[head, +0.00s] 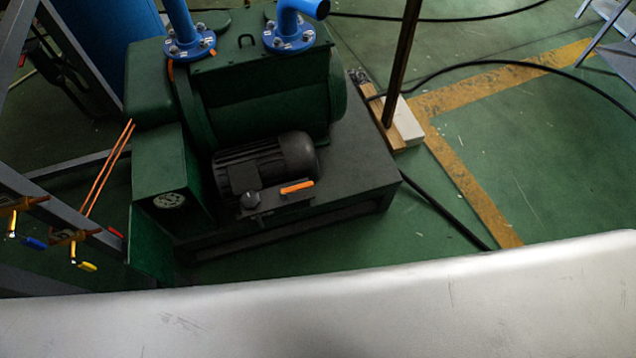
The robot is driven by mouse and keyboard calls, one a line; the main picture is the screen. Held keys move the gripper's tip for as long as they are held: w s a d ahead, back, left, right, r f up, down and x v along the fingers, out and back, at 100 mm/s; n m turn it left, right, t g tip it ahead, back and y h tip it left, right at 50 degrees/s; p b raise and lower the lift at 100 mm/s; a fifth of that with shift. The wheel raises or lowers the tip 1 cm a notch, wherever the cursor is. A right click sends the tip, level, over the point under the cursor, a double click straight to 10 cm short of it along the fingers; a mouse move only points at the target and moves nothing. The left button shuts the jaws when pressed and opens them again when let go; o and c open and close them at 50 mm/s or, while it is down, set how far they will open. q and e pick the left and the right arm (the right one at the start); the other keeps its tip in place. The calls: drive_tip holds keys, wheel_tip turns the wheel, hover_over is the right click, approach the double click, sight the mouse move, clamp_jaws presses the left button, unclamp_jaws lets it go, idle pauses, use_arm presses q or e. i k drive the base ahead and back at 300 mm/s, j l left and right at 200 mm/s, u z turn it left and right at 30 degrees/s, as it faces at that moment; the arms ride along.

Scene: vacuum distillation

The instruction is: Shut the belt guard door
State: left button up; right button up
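The dark green belt guard (165,165) is a box on the left end of the pump unit, beside the black motor. A flat green panel (150,245) stands upright at the lower left corner of the guard and juts out toward me. It looks like the guard door, swung open, but its hinge and handle cannot be made out. Neither of my grippers is in view.
The black motor (265,165) sits right of the guard on a dark base (350,185). A grey frame with thin orange pipes and yellow- and blue-handled valves (85,266) stands close left of the panel. Black cables cross the green floor. Floor at right is mostly clear.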

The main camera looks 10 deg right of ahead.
sight(150, 252)
drive_tip(key=k+j+z, duration=0.1)
drive_tip(key=j, duration=0.7)
drive_tip(key=k+j+z, duration=0.15)
drive_tip(key=j, duration=0.25)
drive_tip(key=k+j, duration=0.1)
drive_tip(key=j, duration=0.3)
drive_tip(key=k+j+z, duration=0.15)
drive_tip(key=j, duration=0.25)
drive_tip(key=k+j, duration=0.1)
drive_tip(key=j, duration=0.25)
drive_tip(key=k+j+z, duration=0.15)
drive_tip(key=j, duration=0.25)
drive_tip(key=k+j+z, duration=0.1)
drive_tip(key=j, duration=0.25)
drive_tip(key=l, duration=1.5)
